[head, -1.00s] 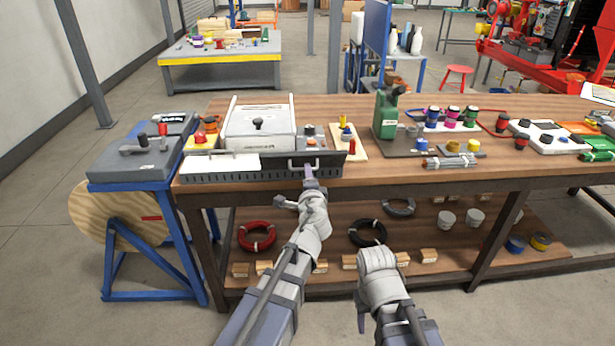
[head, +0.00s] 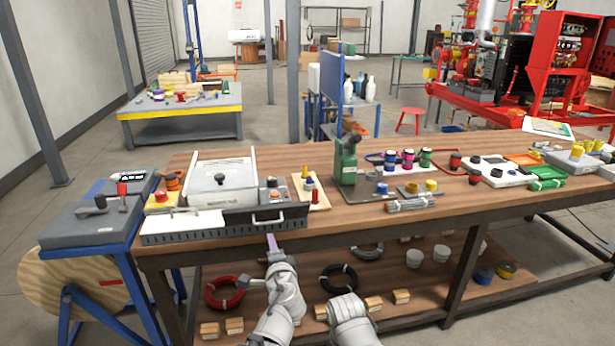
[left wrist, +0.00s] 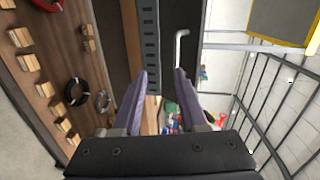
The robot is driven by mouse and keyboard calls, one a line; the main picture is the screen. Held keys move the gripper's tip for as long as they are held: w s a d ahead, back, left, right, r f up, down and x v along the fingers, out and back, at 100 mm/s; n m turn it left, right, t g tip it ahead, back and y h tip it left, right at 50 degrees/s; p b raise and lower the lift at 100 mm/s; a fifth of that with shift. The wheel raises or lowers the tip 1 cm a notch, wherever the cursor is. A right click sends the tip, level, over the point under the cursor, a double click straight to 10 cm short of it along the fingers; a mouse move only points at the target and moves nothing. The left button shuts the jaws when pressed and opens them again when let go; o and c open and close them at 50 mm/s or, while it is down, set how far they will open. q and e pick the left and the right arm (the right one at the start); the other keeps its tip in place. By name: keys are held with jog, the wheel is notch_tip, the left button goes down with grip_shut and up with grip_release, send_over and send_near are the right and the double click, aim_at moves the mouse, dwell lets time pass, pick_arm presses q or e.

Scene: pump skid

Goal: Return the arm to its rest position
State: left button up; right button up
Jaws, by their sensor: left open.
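My left gripper (head: 271,238) is open and empty, in front of the workbench (head: 345,222) edge, just below the light handle (head: 268,219) of a dark panel at the bench front. In the left wrist view, the two purple fingers of my left gripper (left wrist: 160,76) stand apart with nothing between them. The handle (left wrist: 180,48) shows beyond the right fingertip, apart from it. My right arm (head: 350,318) shows at the bottom of the head view, and its fingers do not show.
A white-lidded box (head: 222,180) stands behind the panel. Red (head: 223,293) and black (head: 337,284) coils lie on the lower shelf. A blue stand (head: 95,230) is at the left.

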pick_arm(q)
jog(key=s+d+f+n+g, duration=0.1)
jog(key=s+f+n+g, duration=0.8)
jog(key=f, duration=0.4)
jog(key=s+d+f+n+g+h, duration=0.1)
jog(key=s+d+f+g+h, duration=0.1)
jog(key=s+d+g, duration=0.3)
jog(key=s+d+f+g+h, duration=0.1)
jog(key=s+d+f, duration=0.15)
jog(key=s, duration=0.55)
notch_tip(320, 180, up, 18)
jog(key=p, duration=1.8)
jog(key=shift+s+h, duration=0.25)
jog(key=shift+h, duration=0.05)
jog(key=shift+f, duration=0.15)
